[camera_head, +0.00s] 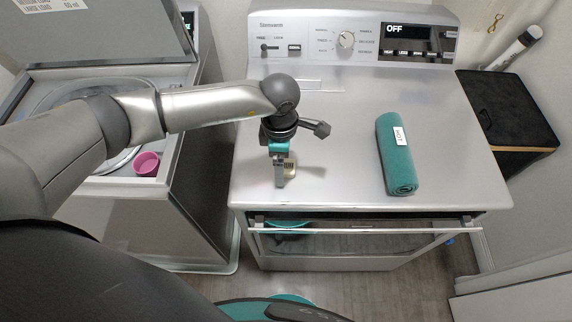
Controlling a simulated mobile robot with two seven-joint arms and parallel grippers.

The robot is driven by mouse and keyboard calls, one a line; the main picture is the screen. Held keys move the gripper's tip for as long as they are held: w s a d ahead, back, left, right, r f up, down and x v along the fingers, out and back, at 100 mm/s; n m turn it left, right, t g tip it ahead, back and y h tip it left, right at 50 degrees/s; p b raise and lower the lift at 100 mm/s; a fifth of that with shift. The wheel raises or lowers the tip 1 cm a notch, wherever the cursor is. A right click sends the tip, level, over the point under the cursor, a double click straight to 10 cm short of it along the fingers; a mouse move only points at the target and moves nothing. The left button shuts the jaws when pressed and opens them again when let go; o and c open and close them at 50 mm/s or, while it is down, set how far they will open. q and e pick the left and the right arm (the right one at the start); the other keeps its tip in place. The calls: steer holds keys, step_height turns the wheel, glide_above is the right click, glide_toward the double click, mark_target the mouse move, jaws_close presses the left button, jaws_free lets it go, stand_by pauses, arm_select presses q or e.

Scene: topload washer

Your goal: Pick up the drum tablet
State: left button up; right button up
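A small beige item with a dark label, seemingly the drum tablet (291,168), shows at the fingers of my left gripper (282,172), above or on the white machine's top. The fingers point down and are seen nearly edge-on, one partly covering the item. I cannot tell whether they are shut on it or only beside it, nor whether it touches the surface. My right gripper is not in view.
A rolled teal towel (396,155) with a white tag lies on the right of the machine top (345,130). The control panel (352,38) reads OFF. The open topload washer (176,130) at left holds a pink cup (146,163) on its rim. A black bin (508,110) stands right.

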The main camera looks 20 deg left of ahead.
arm_select(q)
steer(key=shift+f, duration=0.2)
steer(key=c, duration=1.4)
steer(key=shift+r, duration=0.1)
steer(key=shift+c, duration=0.2)
